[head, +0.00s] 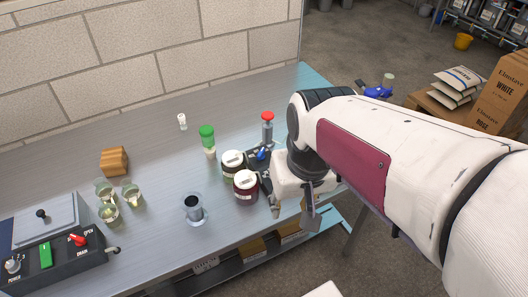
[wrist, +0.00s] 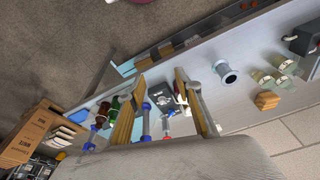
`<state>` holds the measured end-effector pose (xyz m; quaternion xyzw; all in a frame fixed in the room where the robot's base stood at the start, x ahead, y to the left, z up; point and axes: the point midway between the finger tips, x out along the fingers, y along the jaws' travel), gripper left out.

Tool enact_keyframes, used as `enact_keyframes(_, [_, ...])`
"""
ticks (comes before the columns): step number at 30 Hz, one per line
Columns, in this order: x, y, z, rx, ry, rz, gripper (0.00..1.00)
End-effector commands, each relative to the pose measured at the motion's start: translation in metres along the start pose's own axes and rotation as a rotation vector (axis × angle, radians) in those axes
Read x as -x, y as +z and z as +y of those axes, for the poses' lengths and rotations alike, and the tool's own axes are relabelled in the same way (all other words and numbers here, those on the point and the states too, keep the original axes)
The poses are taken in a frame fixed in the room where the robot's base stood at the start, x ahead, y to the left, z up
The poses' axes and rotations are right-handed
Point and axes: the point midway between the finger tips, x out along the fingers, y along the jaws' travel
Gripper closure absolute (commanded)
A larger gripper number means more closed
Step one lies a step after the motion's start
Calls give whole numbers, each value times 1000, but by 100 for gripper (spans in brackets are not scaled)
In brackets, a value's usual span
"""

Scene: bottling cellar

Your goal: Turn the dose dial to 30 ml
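A dosing unit with a dark base (head: 254,161), blue parts and a red-topped column (head: 267,128) stands on the bench, partly hidden by my arm in the head view. In the wrist view its dark plate (wrist: 163,94) shows between my fingers, with a small pale round feature that may be the dose dial. Its marks and setting are too small to read. My gripper (head: 293,209) is above the bench's front edge, right of the jars. In the wrist view my gripper (wrist: 160,77) is open, fingers apart, nothing seen held; I cannot tell any contact.
Two white-lidded dark jars (head: 246,186) stand close left of my gripper. A metal cup (head: 194,208), green-capped bottle (head: 207,136), wooden block (head: 114,161) and glass vessels (head: 131,196) stand farther left. A control box (head: 75,260) is at lower left.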

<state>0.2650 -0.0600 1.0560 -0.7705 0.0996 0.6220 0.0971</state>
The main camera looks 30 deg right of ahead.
Motion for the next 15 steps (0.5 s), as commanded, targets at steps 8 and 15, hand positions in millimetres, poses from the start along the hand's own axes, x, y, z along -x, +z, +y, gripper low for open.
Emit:
enact_keyframes(8, [-24, -21, 14, -153, -21, -89, 66])
enact_keyframes(15, [-45, -45, 25, -379, -49, -147, 66])
